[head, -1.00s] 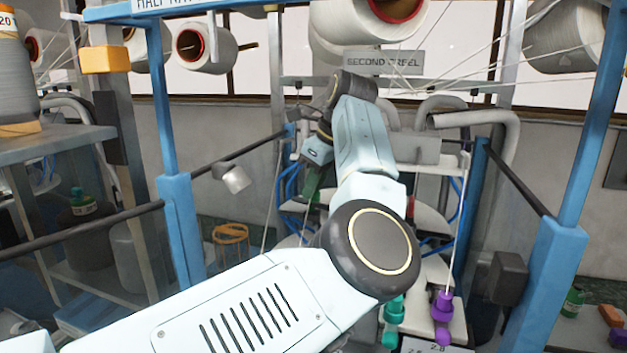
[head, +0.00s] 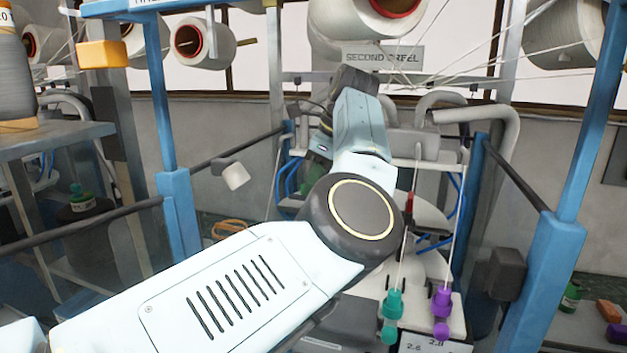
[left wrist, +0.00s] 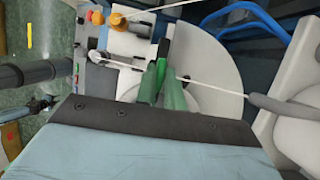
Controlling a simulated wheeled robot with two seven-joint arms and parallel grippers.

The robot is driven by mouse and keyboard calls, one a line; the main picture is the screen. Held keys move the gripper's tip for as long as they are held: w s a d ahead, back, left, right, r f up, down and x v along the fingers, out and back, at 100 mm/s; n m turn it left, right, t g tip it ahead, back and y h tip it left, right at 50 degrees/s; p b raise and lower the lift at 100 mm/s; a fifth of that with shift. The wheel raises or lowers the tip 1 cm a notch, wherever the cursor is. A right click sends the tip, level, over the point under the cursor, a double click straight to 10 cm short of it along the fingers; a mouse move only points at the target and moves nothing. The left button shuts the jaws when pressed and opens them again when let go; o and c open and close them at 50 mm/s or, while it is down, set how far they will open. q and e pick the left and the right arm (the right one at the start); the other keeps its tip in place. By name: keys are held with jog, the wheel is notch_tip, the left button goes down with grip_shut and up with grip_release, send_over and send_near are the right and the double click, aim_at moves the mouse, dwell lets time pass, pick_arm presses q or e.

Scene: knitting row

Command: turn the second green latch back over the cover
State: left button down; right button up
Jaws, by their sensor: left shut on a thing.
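A bright green latch (left wrist: 163,50) shows in the left wrist view, at the tips of the dark green fingers of my left gripper (left wrist: 160,72). The fingers are close together and shut on it. It stands beside a pale round plate (left wrist: 212,62); I cannot tell whether this is the cover or how far the latch lies over it. In the head view my left arm hides most of this spot, and the latch cannot be made out. My right gripper is not in view.
A teal fitting (head: 392,305) and a purple fitting (head: 441,302) stand at the front of the machine. Orange knobs (left wrist: 117,22) and a white thread (left wrist: 215,80) lie close to my left fingers. Blue posts (head: 560,250) flank the machine.

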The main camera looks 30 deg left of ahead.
pick_arm(q)
jog(key=c, duration=1.5)
grip_release()
jog(key=shift+m, duration=0.3)
